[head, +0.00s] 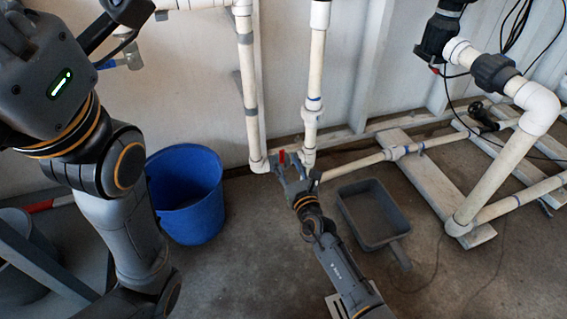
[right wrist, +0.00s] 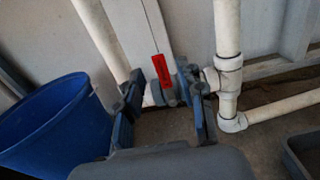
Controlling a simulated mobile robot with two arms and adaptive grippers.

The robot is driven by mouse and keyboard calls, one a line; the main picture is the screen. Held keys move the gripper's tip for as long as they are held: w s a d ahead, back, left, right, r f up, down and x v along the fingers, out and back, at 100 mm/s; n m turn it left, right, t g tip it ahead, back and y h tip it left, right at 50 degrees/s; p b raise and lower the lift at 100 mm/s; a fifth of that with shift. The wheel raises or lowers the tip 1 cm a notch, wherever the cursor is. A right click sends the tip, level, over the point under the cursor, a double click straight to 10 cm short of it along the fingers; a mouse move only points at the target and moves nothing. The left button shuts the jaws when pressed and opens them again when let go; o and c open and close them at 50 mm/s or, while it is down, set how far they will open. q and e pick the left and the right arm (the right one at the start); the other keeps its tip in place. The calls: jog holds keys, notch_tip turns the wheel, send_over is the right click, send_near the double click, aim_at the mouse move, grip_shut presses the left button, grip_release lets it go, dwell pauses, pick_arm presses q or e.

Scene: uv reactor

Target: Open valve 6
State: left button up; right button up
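A valve with a red handle (head: 282,157) sits low by the wall, beside the foot of the white pipes. In the right wrist view the red handle (right wrist: 162,72) stands nearly upright, tilted slightly. No number can be read on it. My right gripper (head: 292,173) is at the valve. The right wrist view shows its two fingers (right wrist: 163,98) spread apart, with the handle between them in the picture; no clear contact shows. Part of the valve body is hidden behind the gripper. My left arm fills the upper left; its gripper (head: 128,40) shows only partly, and its opening is unclear.
A blue bucket (head: 189,213) stands left of my right gripper. A grey tray (head: 358,216) lies on the floor to the right. White vertical pipes (head: 316,62) rise behind the valve, and a larger white pipe assembly (head: 493,178) stands at the right. The floor at lower right is clear.

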aim_at(282, 153)
jog(key=b+x, duration=0.1)
jog(key=x, duration=0.2)
jog(key=shift+f, duration=0.1)
jog(key=shift+w+a, duration=0.1)
jog(key=shift+w, duration=0.1)
grip_shut()
